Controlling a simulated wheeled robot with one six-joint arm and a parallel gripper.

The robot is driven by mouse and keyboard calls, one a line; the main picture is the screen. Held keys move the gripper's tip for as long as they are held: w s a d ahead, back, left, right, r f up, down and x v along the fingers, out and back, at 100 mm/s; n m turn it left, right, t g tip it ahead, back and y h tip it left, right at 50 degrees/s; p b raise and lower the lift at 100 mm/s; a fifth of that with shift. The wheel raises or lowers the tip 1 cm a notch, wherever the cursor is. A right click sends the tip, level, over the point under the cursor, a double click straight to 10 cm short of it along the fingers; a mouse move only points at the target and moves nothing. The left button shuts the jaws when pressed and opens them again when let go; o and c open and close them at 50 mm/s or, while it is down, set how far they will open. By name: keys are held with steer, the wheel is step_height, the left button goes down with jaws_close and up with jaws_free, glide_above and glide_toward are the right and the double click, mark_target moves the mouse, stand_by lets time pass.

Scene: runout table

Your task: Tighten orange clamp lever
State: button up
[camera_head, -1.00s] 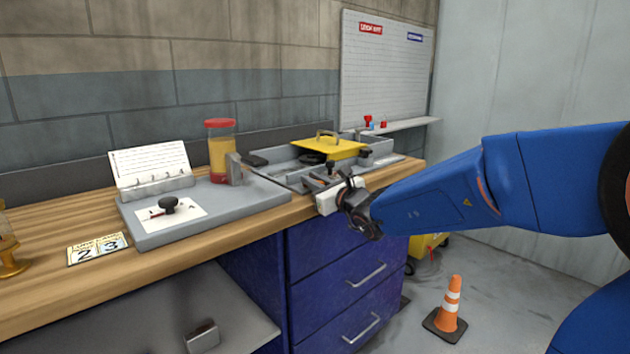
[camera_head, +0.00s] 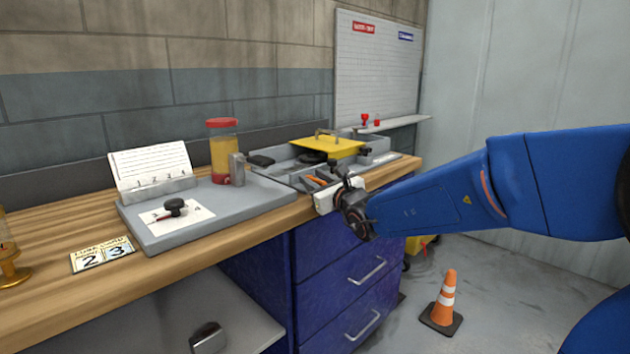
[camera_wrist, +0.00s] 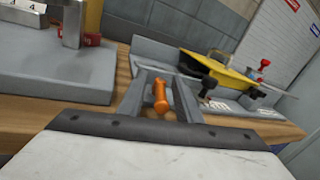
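The orange clamp lever (camera_wrist: 160,96) stands out in the wrist view, between the two grey fingers of my gripper (camera_wrist: 161,80). A gap shows on each side of it, so the fingers look open around it without gripping. In the head view a small bit of the orange lever (camera_head: 317,181) shows just past the white body of my gripper (camera_head: 326,193), at the front edge of the grey fixture (camera_head: 290,173). The lever's base and pivot are hidden by the gripper.
A yellow cover with a handle (camera_head: 328,147) sits on the fixture behind. A grey tray (camera_head: 215,224) with a card and black knob lies left, near a red-lidded jar (camera_head: 223,152). Blue drawers (camera_head: 345,270) are below. A traffic cone (camera_head: 445,297) stands on the floor.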

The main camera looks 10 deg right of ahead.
steer(key=shift+s+d, duration=0.1)
steer(key=shift+s, duration=0.05)
steer(key=v, duration=1.7)
